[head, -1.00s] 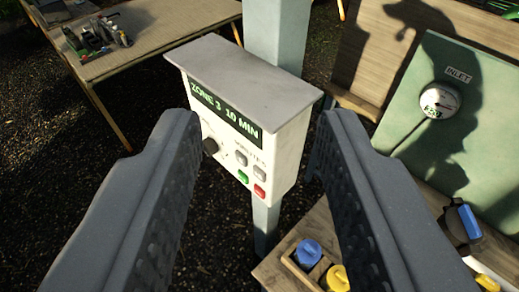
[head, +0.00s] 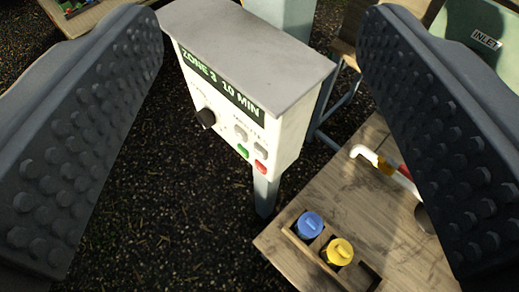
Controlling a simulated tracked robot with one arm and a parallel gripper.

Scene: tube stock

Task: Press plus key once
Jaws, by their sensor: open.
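The controller box (head: 240,85) is pale with a grey top and stands on a post. Its green display (head: 220,84) reads "ZONE 3 10 MIN". Below the MINUTES label are two small grey keys, one upper left (head: 241,132) and one to its right (head: 261,148); their signs are too small to read, so I cannot tell which is plus. A green key (head: 242,151) and a red key (head: 261,167) sit beneath them, and a black knob (head: 205,117) is to the left. My gripper (head: 260,25) is open and empty, its studded fingers on either side of the box, not touching the keys.
A wooden bench (head: 330,205) at lower right holds a tray with a blue cap (head: 309,225) and a yellow cap (head: 340,251). A white and red pipe piece (head: 390,165) lies behind, partly hidden. An INLET panel (head: 487,38) is at upper right. Dark ground lies left.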

